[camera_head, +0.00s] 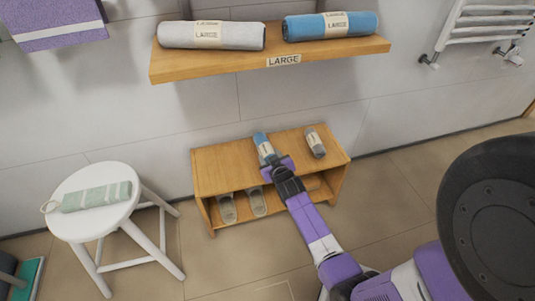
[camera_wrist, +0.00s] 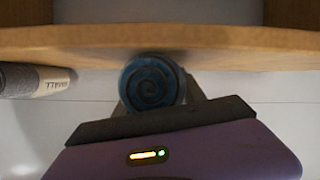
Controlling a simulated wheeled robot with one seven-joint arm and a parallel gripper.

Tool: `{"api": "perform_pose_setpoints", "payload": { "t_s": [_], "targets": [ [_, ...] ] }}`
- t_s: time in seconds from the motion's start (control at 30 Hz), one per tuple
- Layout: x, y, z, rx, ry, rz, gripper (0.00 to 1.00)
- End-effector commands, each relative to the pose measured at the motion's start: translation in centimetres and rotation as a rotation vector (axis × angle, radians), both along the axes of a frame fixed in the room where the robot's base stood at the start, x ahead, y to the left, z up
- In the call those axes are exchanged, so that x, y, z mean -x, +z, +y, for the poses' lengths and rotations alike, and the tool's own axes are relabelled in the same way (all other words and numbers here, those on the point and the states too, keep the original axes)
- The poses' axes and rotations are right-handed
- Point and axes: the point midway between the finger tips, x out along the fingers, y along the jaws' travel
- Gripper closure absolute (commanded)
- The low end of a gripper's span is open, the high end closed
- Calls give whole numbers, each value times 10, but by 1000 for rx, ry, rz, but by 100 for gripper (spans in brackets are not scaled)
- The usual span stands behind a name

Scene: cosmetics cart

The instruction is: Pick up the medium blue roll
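A blue roll (camera_head: 262,144) with a pale label band lies on top of the low wooden bench (camera_head: 215,170); its label is too small to read. In the wrist view its round spiral end (camera_wrist: 150,86) faces the camera, close to the wooden edge. My gripper (camera_head: 273,163) is at the near end of this roll and covers part of it. In the wrist view, the dark edge of my gripper (camera_wrist: 160,119) is right at the roll's end. The finger gap is hidden, so I cannot tell whether it is open or shut.
A small grey roll (camera_head: 315,142) lies right of the blue roll, with bare wood between. Slippers (camera_head: 257,201) stand on the bench's lower shelf. Above, a wall shelf (camera_head: 200,67) holds a grey and a blue large roll. A white stool (camera_head: 75,225) stands left.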

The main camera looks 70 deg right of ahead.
Motion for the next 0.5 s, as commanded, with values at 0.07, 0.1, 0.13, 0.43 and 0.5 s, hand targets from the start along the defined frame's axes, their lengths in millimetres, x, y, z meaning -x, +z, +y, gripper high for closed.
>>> {"api": "perform_pose_setpoints", "payload": {
  "t_s": [0.07,0.1,0.13,0.43,0.5],
  "targets": [
    [0,0,0,0,0,0,72],
    [0,0,0,0,0,0,80],
    [0,0,0,0,0,0,86],
    [0,1,0,1,0,-1,100],
    [0,3,0,1,0,-1,100]
  ]
}}
